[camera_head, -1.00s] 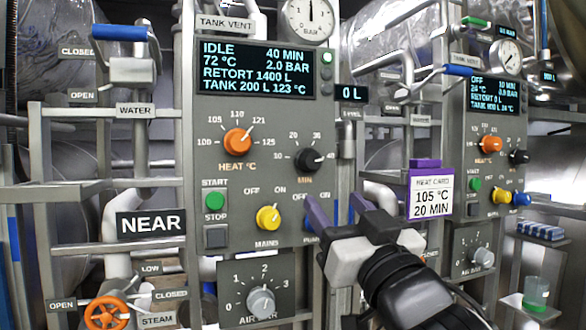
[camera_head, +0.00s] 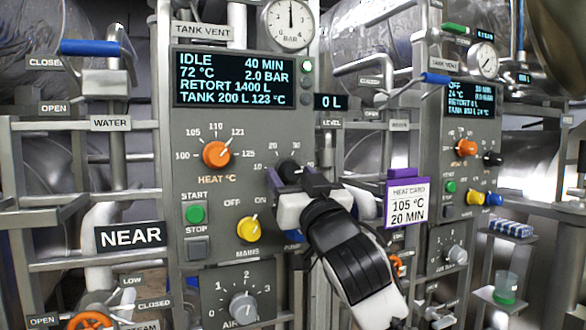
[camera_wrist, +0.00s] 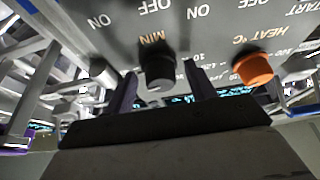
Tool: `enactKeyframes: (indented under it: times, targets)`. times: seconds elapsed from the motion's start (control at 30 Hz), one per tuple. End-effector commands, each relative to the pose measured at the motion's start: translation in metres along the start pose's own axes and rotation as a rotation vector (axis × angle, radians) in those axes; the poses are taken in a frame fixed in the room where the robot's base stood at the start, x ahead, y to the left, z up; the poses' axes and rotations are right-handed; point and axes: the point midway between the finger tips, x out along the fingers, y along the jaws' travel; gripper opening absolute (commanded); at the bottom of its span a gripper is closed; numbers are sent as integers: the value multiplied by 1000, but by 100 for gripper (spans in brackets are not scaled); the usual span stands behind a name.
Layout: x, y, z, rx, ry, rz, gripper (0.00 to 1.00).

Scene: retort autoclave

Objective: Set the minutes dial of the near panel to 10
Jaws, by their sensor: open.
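The minutes dial (camera_head: 290,171) is a black knob on the near panel (camera_head: 184,150), right of the orange heat knob (camera_head: 216,154). My gripper (camera_head: 292,182) is open in front of the dial and hides its lower part and some of its scale. In the wrist view, the dial (camera_wrist: 157,66) sits between the two dark fingertips (camera_wrist: 160,84), with a gap on each side; I cannot tell whether either touches. The near display (camera_head: 240,79) reads IDLE and 40 MIN. The dial's pointer is hard to make out now.
A yellow mains knob (camera_head: 249,229) and a green start button (camera_head: 194,213) lie below the heat knob. A purple-topped heat card (camera_head: 407,205) reads 105 °C, 20 MIN. A second panel (camera_head: 462,185) stands to the right. A pressure gauge (camera_head: 289,24) is above.

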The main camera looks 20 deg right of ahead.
Motion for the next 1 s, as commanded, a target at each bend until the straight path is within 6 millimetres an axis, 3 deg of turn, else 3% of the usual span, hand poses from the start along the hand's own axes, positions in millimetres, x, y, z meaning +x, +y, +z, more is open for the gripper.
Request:
enactKeyframes:
  times: [0.37, 0.7, 1.0]
  targets:
    - [5, 0, 0, 0, 0, 0, 54]
    - [5, 0, 0, 0, 0, 0, 11]
    - [5, 1, 1, -35, -1, -15, 11]
